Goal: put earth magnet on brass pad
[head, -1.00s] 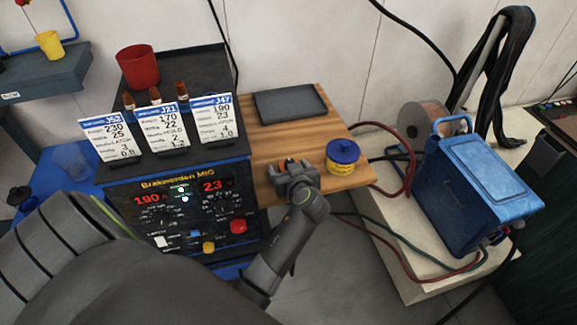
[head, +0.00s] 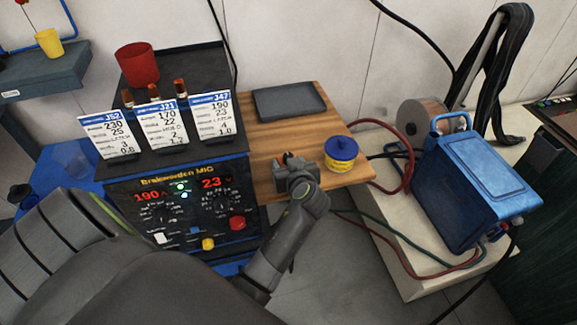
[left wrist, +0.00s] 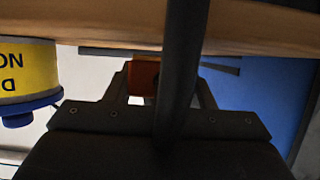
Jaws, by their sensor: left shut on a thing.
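My left gripper (head: 290,160) is shut on a small orange-red block, which I take to be the earth magnet. The block (left wrist: 143,77) shows between the fingers in the left wrist view, partly hidden by a dark bar of the gripper. In the head view only a small bit of it shows at the fingertips. The gripper is at the front part of the wooden board, left of the blue-lidded tub and apart from it. I cannot make out the brass pad in either view. My right gripper is not in view.
A yellow tub with a blue lid (head: 341,154) stands close right of the gripper. A dark tray (head: 289,102) lies at the back of the wooden board (head: 262,183). The welder (head: 180,205) with cards stands left. A blue case (head: 475,185) and cables are at right.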

